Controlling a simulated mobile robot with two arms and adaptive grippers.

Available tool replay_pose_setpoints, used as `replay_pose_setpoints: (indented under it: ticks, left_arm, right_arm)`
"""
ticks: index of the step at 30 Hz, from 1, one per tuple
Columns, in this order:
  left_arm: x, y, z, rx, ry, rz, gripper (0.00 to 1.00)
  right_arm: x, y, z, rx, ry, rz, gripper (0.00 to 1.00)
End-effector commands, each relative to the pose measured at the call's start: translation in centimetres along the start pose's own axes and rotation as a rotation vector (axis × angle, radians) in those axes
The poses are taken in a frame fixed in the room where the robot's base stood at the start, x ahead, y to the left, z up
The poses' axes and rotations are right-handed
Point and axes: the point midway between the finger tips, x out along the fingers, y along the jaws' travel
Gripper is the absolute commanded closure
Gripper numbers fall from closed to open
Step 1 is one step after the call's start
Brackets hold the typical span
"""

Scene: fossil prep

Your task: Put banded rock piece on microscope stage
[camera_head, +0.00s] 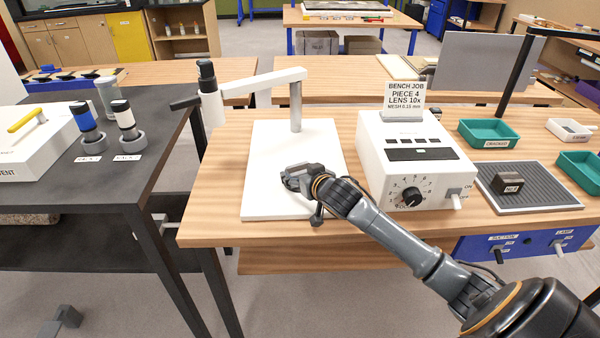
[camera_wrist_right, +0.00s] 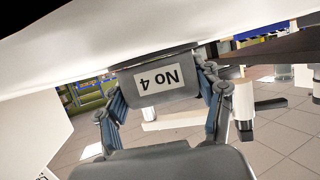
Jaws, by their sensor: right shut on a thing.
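My right gripper (camera_head: 297,179) is shut on a grey rock piece over the near part of the white plate. In the right wrist view the piece (camera_wrist_right: 180,93) sits between the two fingers (camera_wrist_right: 163,105), with a white "No 4" label that reads upside down. Its bands cannot be made out. The white plate (camera_head: 266,150) carries the post and arm of the microscope (camera_head: 262,84) and shows as a white surface (camera_wrist_right: 120,42) in the wrist view. The piece is close to the plate; I cannot tell whether they touch. My left gripper is not in view.
A white control box (camera_head: 420,190) with a dial and a "PIECE 4, LENS 10x" sign (camera_head: 405,97) stands right of the plate. A dark labelled block (camera_head: 508,181) lies on a ribbed mat (camera_head: 548,197). A dark bench (camera_head: 110,180) is at left.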

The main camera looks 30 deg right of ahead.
Motion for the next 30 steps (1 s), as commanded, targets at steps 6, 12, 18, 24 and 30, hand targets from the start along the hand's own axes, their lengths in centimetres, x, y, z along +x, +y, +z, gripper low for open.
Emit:
replay_pose_setpoints:
  ticks: [6, 12, 18, 24, 30]
  left_arm:
    - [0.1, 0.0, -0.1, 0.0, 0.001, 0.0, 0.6]
    - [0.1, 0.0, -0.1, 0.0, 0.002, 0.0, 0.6]
    - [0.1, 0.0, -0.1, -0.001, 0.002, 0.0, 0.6]
    - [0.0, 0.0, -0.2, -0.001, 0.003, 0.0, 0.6]
    - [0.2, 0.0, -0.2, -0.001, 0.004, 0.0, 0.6]
  right_arm:
    - [0.0, 0.0, 0.0, 0.001, 0.002, 0.0, 0.77]
    - [0.1, 0.0, 0.2, 0.001, -0.001, 0.0, 0.1]
    - [0.1, 0.0, 0.2, 0.001, -0.001, 0.0, 0.1]
    - [-0.3, 0.0, 0.0, 0.0, -0.001, 0.0, 0.1]
    - [-3.5, -0.1, 0.2, -0.001, -0.002, -0.001, 0.1]
